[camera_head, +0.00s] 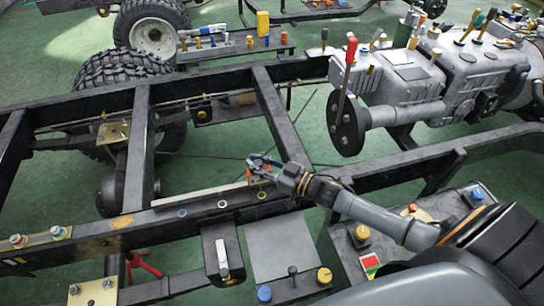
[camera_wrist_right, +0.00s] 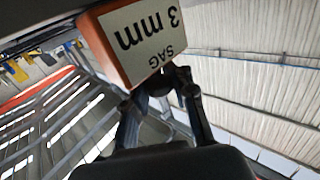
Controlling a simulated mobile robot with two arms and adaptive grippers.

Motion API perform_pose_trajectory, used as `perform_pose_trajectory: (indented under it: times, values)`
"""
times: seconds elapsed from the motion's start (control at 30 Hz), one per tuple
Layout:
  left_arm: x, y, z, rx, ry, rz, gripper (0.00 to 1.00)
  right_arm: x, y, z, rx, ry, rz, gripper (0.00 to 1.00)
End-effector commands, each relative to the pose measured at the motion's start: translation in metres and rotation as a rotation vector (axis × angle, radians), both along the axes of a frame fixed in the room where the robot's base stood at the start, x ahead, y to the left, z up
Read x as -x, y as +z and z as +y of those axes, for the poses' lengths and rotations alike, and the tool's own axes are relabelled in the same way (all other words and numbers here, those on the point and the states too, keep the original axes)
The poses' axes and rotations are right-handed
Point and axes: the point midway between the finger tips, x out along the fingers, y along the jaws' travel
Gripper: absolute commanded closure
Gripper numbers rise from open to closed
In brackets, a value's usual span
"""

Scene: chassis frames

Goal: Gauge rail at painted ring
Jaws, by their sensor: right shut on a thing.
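My right gripper (camera_head: 262,160) is shut on an orange gauge block (camera_head: 260,178) at the near chassis rail (camera_head: 150,226). In the right wrist view the block (camera_wrist_right: 133,42) has a white label reading "SAG 3 mm", upside down, and the fingertips (camera_wrist_right: 162,82) close on its edge. A dark surface lies along the top of that view; whether the block touches it I cannot tell. Small painted rings mark the rail: a left one (camera_head: 182,212), a middle one (camera_head: 222,204) and a right one (camera_head: 261,195) just below the block. A pale straight bar (camera_head: 195,193) runs along the rail. My left gripper is out of view.
A grey plate (camera_head: 280,248) and a box with coloured knobs (camera_head: 362,233) stand in front of the rail. A gearbox (camera_head: 415,85) and a red-handled lever (camera_head: 349,65) are at the back right. Open green floor (camera_head: 215,150) shows between the crossmembers.

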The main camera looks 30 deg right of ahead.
Motion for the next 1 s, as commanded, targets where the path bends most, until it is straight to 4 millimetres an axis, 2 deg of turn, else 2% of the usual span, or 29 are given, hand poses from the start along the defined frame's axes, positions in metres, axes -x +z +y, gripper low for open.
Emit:
perform_pose_trajectory:
  times: [0.27,0.3,0.4,0.77,0.87,1.0]
  values:
    - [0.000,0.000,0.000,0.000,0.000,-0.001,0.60,0.003,-0.004,0.003,0.004,0.006,0.005,1.00]
    - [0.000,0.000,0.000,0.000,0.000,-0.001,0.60,0.003,-0.004,0.003,0.004,0.006,0.005,0.74]
    - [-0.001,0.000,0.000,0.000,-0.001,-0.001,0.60,0.003,-0.004,0.003,0.004,0.005,0.006,0.54]
    - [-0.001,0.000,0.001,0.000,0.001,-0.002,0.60,0.004,-0.002,0.000,0.003,0.001,0.004,0.54]
    - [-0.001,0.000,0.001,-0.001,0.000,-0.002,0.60,0.012,-0.003,-0.006,0.002,0.001,0.006,0.54]
    - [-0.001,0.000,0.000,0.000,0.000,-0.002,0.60,0.036,-0.004,-0.019,0.005,0.002,0.008,0.54]
